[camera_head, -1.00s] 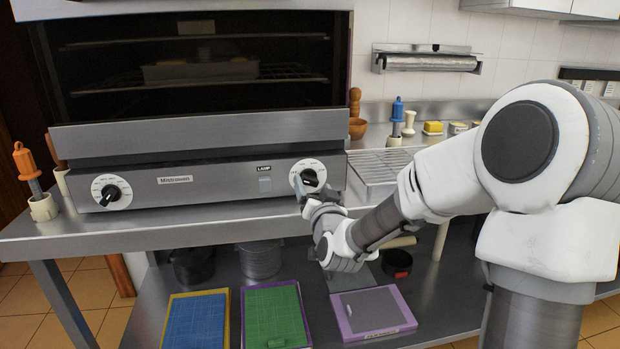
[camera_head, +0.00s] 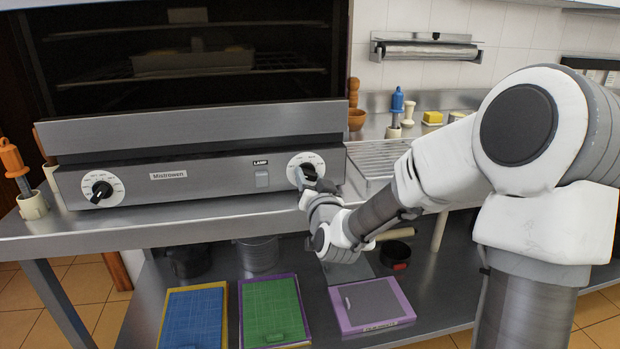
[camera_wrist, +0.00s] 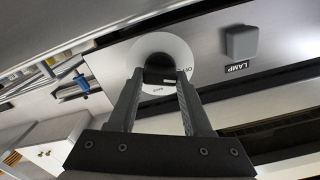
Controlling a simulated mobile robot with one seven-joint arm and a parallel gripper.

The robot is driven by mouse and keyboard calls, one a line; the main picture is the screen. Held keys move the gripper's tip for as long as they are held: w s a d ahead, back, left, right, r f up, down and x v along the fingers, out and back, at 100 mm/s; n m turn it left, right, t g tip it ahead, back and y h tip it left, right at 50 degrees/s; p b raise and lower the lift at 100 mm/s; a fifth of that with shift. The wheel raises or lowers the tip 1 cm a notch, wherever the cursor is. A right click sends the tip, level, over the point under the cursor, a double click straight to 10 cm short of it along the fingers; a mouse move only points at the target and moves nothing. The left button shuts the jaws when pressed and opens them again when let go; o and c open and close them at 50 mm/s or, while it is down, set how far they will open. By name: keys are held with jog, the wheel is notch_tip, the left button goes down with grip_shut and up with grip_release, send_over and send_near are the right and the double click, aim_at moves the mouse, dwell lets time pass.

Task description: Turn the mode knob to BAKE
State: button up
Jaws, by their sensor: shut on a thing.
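The oven (camera_head: 215,175) has a grey front panel with two black knobs on white dials. My gripper (camera_head: 307,180) is at the right knob (camera_head: 308,170), partly covering its dial. In the wrist view my gripper (camera_wrist: 159,82) has its two fingers on either side of the black knob (camera_wrist: 159,66), shut on it. The white dial (camera_wrist: 140,58) around it carries small print, only partly readable. I cannot tell which mode the knob points to. The left knob (camera_head: 102,191) stands free on its own dial.
A lamp switch (camera_head: 262,179) sits left of the right knob; it also shows in the wrist view (camera_wrist: 241,41). A wire rack (camera_head: 378,160) lies right of the oven. Coloured boards (camera_head: 193,318) lie on the lower shelf. An orange-handled tool (camera_head: 12,158) stands at the far left.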

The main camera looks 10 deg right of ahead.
grip_shut()
jog(key=shift+m, duration=0.5)
jog(key=m, duration=0.4)
jog(key=shift+b, duration=0.4)
jog(key=m, duration=0.8)
jog(key=shift+f+m, duration=0.1)
jog(key=shift+m, duration=2.3)
